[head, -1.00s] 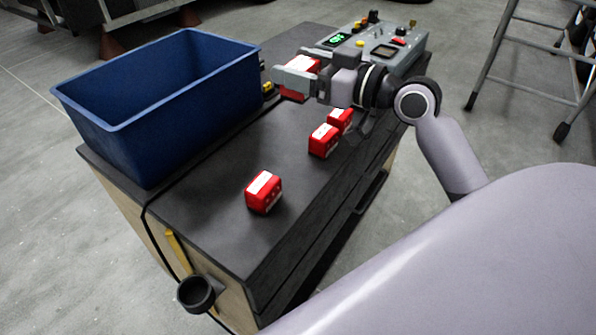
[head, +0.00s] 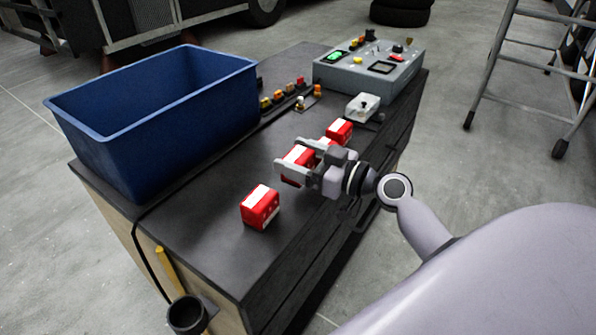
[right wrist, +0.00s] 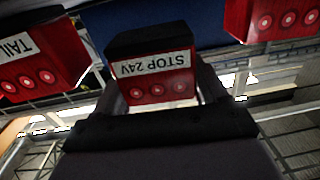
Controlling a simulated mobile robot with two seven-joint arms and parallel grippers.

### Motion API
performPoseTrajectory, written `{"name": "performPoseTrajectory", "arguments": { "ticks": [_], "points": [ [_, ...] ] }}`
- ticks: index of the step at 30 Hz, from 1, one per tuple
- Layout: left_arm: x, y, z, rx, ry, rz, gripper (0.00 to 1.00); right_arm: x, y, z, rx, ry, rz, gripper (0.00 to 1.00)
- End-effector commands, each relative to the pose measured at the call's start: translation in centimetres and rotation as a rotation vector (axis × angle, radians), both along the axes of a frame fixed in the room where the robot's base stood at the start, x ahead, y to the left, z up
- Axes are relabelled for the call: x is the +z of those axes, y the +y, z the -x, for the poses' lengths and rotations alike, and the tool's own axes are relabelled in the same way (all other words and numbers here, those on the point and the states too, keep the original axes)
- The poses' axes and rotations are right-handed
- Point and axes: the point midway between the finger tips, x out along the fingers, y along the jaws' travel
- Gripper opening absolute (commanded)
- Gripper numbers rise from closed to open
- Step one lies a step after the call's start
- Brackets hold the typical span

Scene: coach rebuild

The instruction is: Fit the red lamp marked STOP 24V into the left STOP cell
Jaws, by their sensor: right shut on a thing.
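My right gripper (head: 291,170) is shut on a red lamp (head: 299,156) with a white label, over the bench's middle. In the right wrist view the lamp between the fingers (right wrist: 152,82) reads STOP 24V, upside down in the picture. Its height above the bench is hard to judge. Another red lamp (head: 260,208) stands on the bench nearer me, and one more (head: 339,131) stands beyond the gripper. The right wrist view shows a lamp marked TAIL (right wrist: 38,60) at left and a red lamp (right wrist: 270,20) at right. I cannot make out the left STOP cell. My left gripper is out of view.
A blue bin (head: 150,125) fills the bench's left side. A grey control box (head: 370,66) stands at the far end, with a small pale unit (head: 363,106) before it. Several small coloured parts (head: 290,93) lie between. Bare dark bench top (head: 195,235) lies front left.

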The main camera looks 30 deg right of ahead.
Motion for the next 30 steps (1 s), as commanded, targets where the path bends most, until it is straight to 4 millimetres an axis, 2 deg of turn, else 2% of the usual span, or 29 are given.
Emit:
{"name": "performPoseTrajectory", "arguments": {
  "ticks": [2, 5, 14, 18, 19, 21, 30],
  "points": [
    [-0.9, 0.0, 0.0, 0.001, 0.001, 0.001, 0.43, -1.7, 0.0, 0.0, -0.002, 0.003, -0.003, 0.38],
    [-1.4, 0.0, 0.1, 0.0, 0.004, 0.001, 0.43, -2.8, 0.0, 0.0, -0.001, 0.001, -0.003, 0.38],
    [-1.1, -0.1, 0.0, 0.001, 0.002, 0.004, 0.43, -2.9, 0.0, 0.0, -0.001, 0.0, 0.0, 0.38],
    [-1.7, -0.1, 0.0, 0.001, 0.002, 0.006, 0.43, -3.5, 0.0, 0.0, -0.001, 0.0, 0.001, 0.38],
    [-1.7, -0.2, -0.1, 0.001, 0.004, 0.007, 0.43, -3.5, 0.0, 0.0, 0.0, 0.001, 0.0, 0.75],
    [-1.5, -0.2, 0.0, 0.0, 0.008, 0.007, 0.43, -3.3, 0.0, 0.0, 0.0, 0.001, 0.0, 0.97],
    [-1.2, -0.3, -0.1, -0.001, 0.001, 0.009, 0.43, -3.3, 0.0, 0.0, -0.001, 0.001, 0.0, 0.97]
  ]
}}
